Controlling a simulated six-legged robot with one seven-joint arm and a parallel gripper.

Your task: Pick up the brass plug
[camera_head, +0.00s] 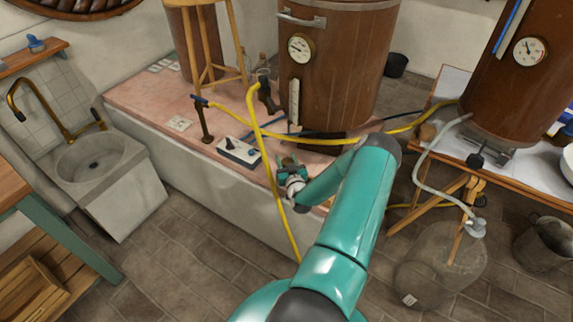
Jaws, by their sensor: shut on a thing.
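My gripper (289,168) is at the end of my teal arm, low over the front edge of the pink-topped ledge, in front of the large wooden vat. It is shut on a small brownish thing, the brass plug (288,160), of which only a little shows between the fingers. The plug's lower part is hidden by the gripper. I cannot tell whether the plug touches the ledge.
A grey control box (239,152) lies just left of my gripper. A yellow hose (268,165) hangs over the ledge (140,93) close by. The wooden vat (335,75) stands behind. A stone sink (98,165) is at left, a glass carboy (440,262) at right.

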